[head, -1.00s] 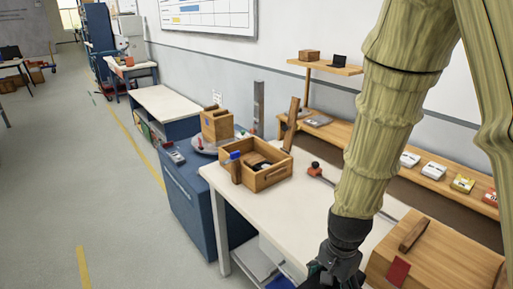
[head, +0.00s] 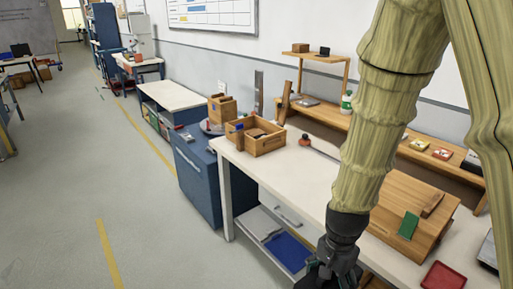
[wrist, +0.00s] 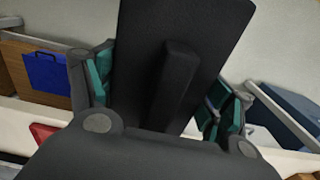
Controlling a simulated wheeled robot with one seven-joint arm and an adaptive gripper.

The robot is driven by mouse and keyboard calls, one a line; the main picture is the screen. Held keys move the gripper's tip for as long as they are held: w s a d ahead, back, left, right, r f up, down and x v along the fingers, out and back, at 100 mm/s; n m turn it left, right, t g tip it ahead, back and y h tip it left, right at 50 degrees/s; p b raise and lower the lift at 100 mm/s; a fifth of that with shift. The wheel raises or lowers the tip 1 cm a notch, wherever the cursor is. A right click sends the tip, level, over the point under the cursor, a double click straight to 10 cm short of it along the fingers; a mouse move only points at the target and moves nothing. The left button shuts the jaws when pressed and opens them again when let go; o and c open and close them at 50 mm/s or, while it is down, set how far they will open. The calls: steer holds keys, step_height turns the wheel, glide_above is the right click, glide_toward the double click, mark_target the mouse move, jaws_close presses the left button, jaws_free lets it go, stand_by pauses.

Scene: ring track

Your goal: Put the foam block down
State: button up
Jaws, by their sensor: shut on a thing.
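In the wrist view, a dark grey slab with a raised bar (wrist: 180,65), which I take for the foam block, fills the middle between my gripper's green-padded fingers (wrist: 160,85). My gripper is shut on it. In the head view, my gripper (head: 330,272) is low in the picture, in front of the white table's (head: 290,170) near edge; the slab cannot be made out there. The slab's far end is cut off in the wrist view.
On the table are an open wooden box (head: 268,147), a sloped wooden box (head: 392,240) with a green patch (head: 408,225), and a red tray (head: 443,276). A shelf below holds a blue item (head: 290,252). Bare tabletop lies between the boxes. Grey floor (head: 60,215) is clear at left.

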steer(key=shift+w+f, duration=0.2)
steer(key=shift+w, duration=0.1)
steer(key=shift+w+f+n, duration=0.7)
steer(key=shift+w+f, duration=0.3)
steer(key=shift+w, duration=0.1)
steer(key=shift+w+a+f+n, duration=0.1)
steer(key=shift+w+f+n, duration=0.15)
steer(key=shift+f+n, duration=0.25)
steer(key=w+f+n, duration=0.2)
steer(key=f, duration=0.1)
steer(key=w+f+n, duration=0.2)
steer(key=f+n, duration=0.1)
steer(key=f, duration=0.1)
steer(key=w+f+n, duration=0.2)
steer(key=f+n, duration=0.1)
steer(key=shift+w+a+f, duration=0.2)
steer(key=shift+w+f, duration=0.05)
steer(key=shift+f, duration=0.05)
